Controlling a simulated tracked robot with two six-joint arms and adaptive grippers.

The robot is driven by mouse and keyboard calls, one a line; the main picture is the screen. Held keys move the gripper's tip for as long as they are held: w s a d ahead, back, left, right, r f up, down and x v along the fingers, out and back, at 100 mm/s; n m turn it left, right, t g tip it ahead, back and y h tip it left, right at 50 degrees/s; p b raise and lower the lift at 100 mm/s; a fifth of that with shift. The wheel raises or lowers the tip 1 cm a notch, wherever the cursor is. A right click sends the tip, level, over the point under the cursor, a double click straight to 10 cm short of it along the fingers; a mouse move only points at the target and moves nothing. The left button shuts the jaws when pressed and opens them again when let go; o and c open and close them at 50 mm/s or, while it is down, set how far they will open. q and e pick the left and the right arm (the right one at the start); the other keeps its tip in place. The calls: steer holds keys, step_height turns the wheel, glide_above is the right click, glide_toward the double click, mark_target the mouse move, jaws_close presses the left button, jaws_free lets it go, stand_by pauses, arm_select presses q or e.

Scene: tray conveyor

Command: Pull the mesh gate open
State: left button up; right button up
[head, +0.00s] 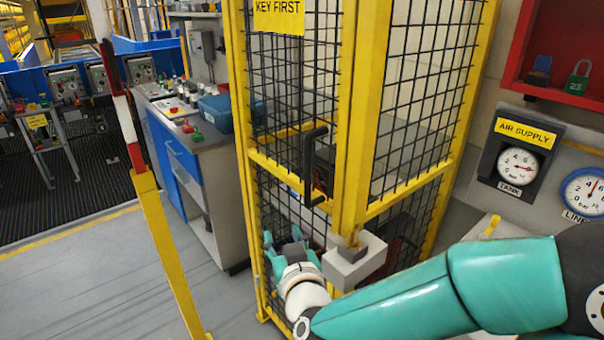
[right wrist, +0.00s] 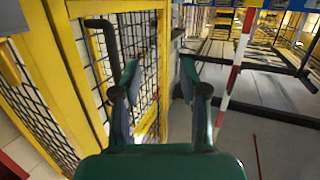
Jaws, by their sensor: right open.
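The mesh gate (head: 246,130) is a yellow frame with black wire mesh, in the middle of the head view, and looks closed. Its black upright bar handle (head: 309,160) is on the right side of the gate. In the right wrist view the handle (right wrist: 106,45) is left of the fingers, not between them. My right gripper (head: 283,240) is open and empty, low in front of the gate and below and left of the handle. In the right wrist view its two teal fingers (right wrist: 158,82) are spread apart. My left gripper is out of view.
A grey box (head: 353,268) with a brass-coloured part is on the yellow post below the handle. A red-and-white post on a yellow base (head: 165,230) stands left of the gate. A workbench (head: 190,150) is behind it. Air gauges (head: 517,166) are at right. The floor at front left is clear.

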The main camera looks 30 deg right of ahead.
mark_target(309, 167)
steer(key=s+d+r+m+h, duration=0.3)
steer(key=s+d+r+h, duration=0.15)
steer(key=r, duration=0.35)
steer(key=shift+n+t+y, duration=0.3)
steer(key=shift+y, duration=0.15)
steer(key=x, duration=0.5)
steer(key=p+x, duration=0.1)
steer(key=x, duration=1)
steer(key=shift+w+d+f+p, duration=0.1)
steer(key=shift+w+f+p, duration=0.15)
steer(key=shift+p, duration=0.15)
jaws_close()
